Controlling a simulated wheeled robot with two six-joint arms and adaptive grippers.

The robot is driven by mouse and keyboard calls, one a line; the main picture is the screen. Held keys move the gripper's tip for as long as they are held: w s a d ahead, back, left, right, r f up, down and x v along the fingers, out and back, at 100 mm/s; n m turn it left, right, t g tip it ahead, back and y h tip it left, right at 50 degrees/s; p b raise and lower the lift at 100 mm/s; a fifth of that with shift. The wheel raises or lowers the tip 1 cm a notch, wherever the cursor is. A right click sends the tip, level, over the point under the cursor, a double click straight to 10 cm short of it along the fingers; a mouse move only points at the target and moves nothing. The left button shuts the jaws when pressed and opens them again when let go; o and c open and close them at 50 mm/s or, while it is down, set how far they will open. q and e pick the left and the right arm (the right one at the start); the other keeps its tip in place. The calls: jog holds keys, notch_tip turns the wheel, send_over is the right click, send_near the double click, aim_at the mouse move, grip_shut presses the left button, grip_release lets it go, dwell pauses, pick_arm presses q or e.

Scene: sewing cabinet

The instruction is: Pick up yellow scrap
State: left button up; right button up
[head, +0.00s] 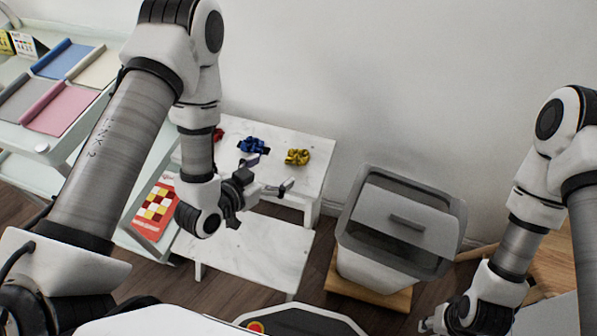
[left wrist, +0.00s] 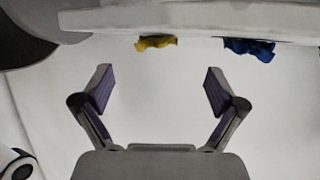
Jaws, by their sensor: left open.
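The yellow scrap (head: 298,157) is a crumpled piece on the white marbled upper shelf, at the right of a row of scraps. It also shows at the top of the left wrist view (left wrist: 156,42), beyond my fingertips. My left gripper (head: 276,172) is open and empty, in front of the shelf and apart from the scrap. Its two spread fingers show in the left wrist view (left wrist: 158,88). My right gripper (head: 436,322) is low at the bottom right, far from the scrap; its fingers are too small to read.
A blue scrap (head: 253,145) lies left of the yellow one, and a red scrap (head: 218,134) is partly hidden by my left arm. A lower white step (head: 260,250) stands in front. A lidded grey bin (head: 400,225) stands to the right. Fabric rolls fill the left cabinet (head: 60,75).

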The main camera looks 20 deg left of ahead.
aim_at(292, 160)
pick_arm(q)
jog(key=x, duration=0.2)
jog(key=b+x, duration=0.1)
jog(key=x, duration=0.4)
jog(key=shift+d+r+b, duration=0.15)
jog(key=shift+d+b, duration=0.15)
jog(key=shift+d, duration=0.1)
jog(key=c, duration=0.8)
